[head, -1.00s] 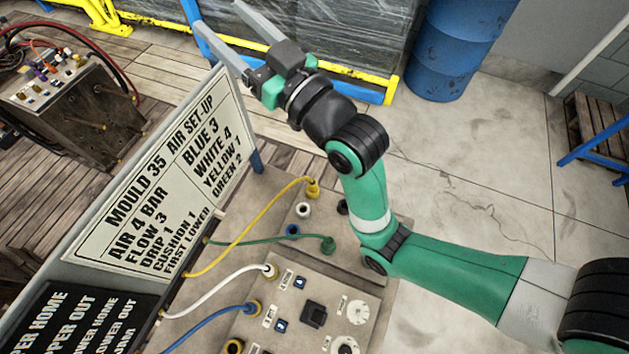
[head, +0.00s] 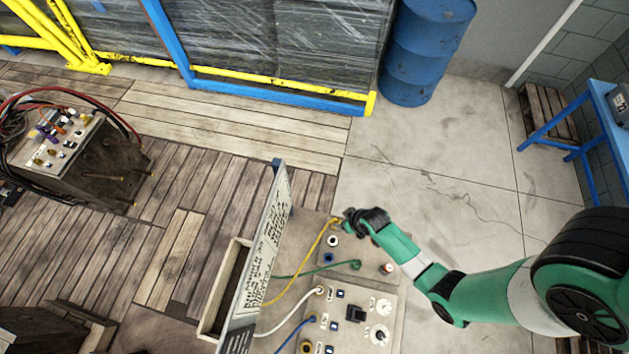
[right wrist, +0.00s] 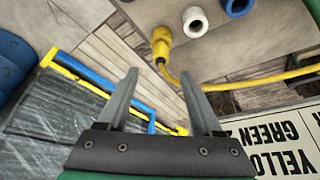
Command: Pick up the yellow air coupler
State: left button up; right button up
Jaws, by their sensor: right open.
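The yellow air coupler (head: 334,222) sits at the upper end of the sloping panel (head: 315,222), with a yellow hose (head: 300,272) running from it. In the right wrist view the yellow coupler (right wrist: 161,42) lies just beyond my fingertips, roughly in line with the gap between them. My right gripper (right wrist: 160,77) is open and empty; no contact with the coupler shows. In the head view my right gripper (head: 346,215) is small, right beside the coupler and partly over it. My left gripper is not in view.
A white socket (right wrist: 195,20) and a blue socket (right wrist: 238,7) are close to the coupler. Green (head: 356,265), white (head: 319,291) and blue (head: 310,318) hose couplers sit lower on the panel. The upright sign board (head: 265,250) stands left of it. Open floor lies to the right.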

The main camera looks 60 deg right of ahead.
aim_at(338, 220)
jog(key=shift+b+x, duration=0.75)
jog(key=shift+x, duration=0.1)
jog(key=b+x, duration=0.4)
jog(key=x, duration=0.1)
jog(key=shift+s+f, duration=0.1)
jog(key=shift+f, duration=0.4)
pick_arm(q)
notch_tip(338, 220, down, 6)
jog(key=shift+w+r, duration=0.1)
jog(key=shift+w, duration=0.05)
pick_arm(e)
jog(key=shift+w, duration=0.2)
jog(key=shift+c, duration=0.4)
grip_shut()
